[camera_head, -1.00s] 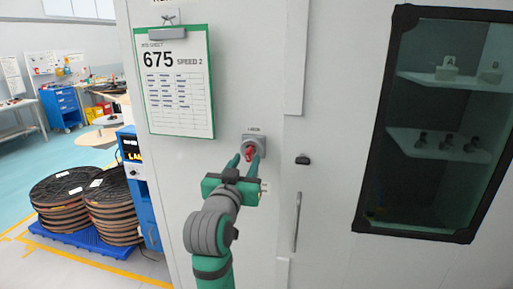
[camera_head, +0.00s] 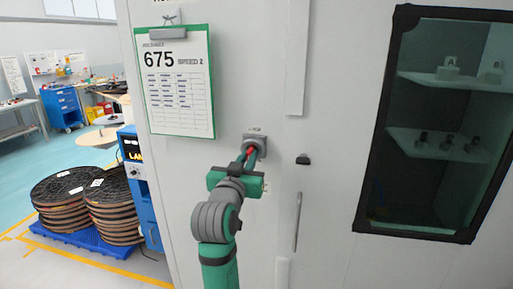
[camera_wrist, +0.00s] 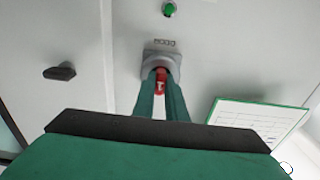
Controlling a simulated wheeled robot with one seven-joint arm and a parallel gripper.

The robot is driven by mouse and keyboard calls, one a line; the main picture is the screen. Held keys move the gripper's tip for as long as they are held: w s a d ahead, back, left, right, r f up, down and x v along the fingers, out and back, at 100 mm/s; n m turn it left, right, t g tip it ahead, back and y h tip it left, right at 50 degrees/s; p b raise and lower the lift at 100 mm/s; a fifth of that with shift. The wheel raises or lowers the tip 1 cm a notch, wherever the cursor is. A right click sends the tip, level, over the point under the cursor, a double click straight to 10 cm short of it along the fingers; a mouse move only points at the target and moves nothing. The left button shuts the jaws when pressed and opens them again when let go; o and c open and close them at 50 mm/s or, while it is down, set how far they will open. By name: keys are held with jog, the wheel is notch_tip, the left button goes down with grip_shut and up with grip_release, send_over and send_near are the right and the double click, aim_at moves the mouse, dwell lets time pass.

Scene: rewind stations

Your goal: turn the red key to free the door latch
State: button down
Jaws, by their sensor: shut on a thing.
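The red key (camera_head: 249,151) sits in a grey square lock plate (camera_head: 256,140) on the pale cabinet front. In the wrist view the red key (camera_wrist: 161,84) shows between my two green fingers, below the lock plate (camera_wrist: 160,58) and its dark label. My gripper (camera_head: 249,155) is shut on the key, with a finger on each side of it. The fingers and wrist partly hide the key in the head view. A small black latch piece (camera_head: 303,159) is on the door to the right of the lock, and it also shows in the wrist view (camera_wrist: 60,72).
A vertical handle (camera_head: 297,222) is below the latch piece. A green-framed clipboard sheet (camera_head: 180,85) hangs left of the lock. A dark window (camera_head: 440,130) shows shelves at right. Reels (camera_head: 105,205) stand on a blue pallet at left, on open floor.

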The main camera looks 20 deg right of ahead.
jog(key=shift+a+m, duration=0.15)
jog(key=shift+m, duration=0.75)
jog(key=m, duration=0.5)
jog(key=shift+w, duration=0.1)
jog(key=m, duration=0.6)
jog(key=shift+m, duration=0.4)
